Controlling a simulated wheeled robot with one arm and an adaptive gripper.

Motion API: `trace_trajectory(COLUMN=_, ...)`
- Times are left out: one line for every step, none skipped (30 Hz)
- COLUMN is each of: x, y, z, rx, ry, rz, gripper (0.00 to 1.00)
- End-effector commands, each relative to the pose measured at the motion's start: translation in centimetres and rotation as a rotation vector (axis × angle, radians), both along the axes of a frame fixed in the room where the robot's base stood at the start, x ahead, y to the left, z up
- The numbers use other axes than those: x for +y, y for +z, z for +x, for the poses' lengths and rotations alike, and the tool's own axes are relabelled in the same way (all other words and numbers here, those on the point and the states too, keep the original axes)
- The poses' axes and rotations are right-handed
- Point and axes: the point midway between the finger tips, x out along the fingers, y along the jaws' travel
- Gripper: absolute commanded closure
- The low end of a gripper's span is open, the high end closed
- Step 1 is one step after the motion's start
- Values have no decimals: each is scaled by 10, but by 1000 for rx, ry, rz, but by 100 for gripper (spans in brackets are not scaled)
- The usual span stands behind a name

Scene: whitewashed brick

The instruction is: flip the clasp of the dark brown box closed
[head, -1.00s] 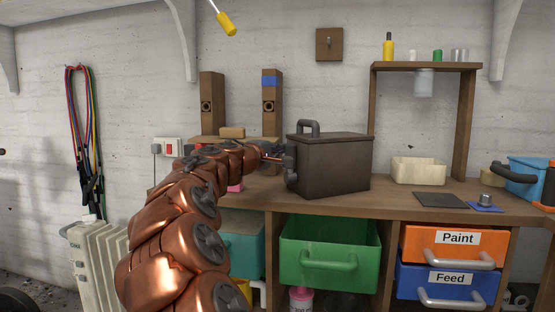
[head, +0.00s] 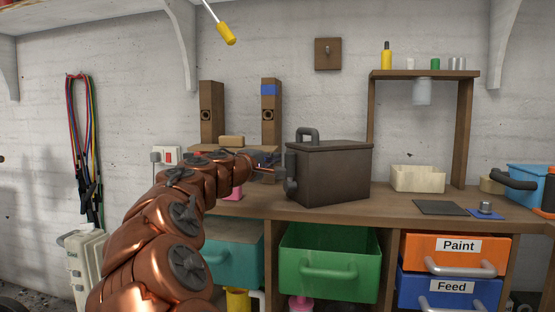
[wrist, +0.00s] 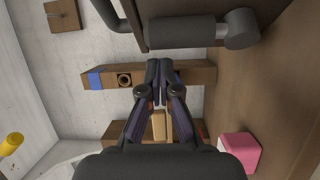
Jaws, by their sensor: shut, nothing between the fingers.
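The dark brown box (head: 335,172) stands on the workbench with its lid down and a grey bent handle (head: 307,133) on top. A dark grey fitting (head: 291,165), apparently the clasp, is on its left side. In the wrist view this fitting (wrist: 185,31) is a thick bar with a round end, across the top beside the box (wrist: 190,8). Whether it is flipped open or closed I cannot tell. My gripper (wrist: 160,68) is shut and empty, just short of the bar, with a small gap visible. In the head view my gripper (head: 276,172) is small and partly hidden, left of the box.
Two wooden posts (head: 212,115) stand behind my arm. A pink block (head: 232,194) lies left of the box. A cream bin (head: 417,178) and dark plate (head: 440,208) are to the right. An open green drawer (head: 330,240) juts out below the box.

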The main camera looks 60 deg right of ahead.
Motion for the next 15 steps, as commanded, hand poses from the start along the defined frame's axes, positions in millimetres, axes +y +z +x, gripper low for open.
trace_trajectory(x=10, y=0, z=1, rx=1, ry=1, rz=0, gripper=100)
trace_trajectory(x=15, y=-1, z=1, rx=1, ry=1, rz=1, gripper=100)
trace_trajectory(x=22, y=-1, z=0, rx=1, ry=1, rz=0, gripper=100)
trace_trajectory(x=27, y=0, z=0, rx=1, ry=2, rz=-1, gripper=100)
trace_trajectory(x=33, y=1, z=1, rx=0, ry=2, rz=-1, gripper=100)
trace_trajectory(x=39, y=1, z=0, rx=-1, ry=3, rz=-2, gripper=100)
trace_trajectory(x=44, y=1, z=0, rx=-2, ry=3, rz=-2, gripper=100)
trace_trajectory(x=48, y=1, z=0, rx=-2, ry=3, rz=-2, gripper=100)
trace_trajectory(x=52, y=1, z=1, rx=-1, ry=4, rz=-1, gripper=100)
trace_trajectory(x=55, y=1, z=1, rx=0, ry=3, rz=-1, gripper=100)
trace_trajectory(x=58, y=0, z=0, rx=1, ry=3, rz=0, gripper=100)
trace_trajectory(x=61, y=0, z=0, rx=1, ry=2, rz=0, gripper=100)
trace_trajectory(x=63, y=-1, z=0, rx=1, ry=2, rz=1, gripper=100)
trace_trajectory(x=65, y=-1, z=0, rx=1, ry=2, rz=1, gripper=100)
trace_trajectory(x=66, y=-1, z=0, rx=1, ry=1, rz=1, gripper=100)
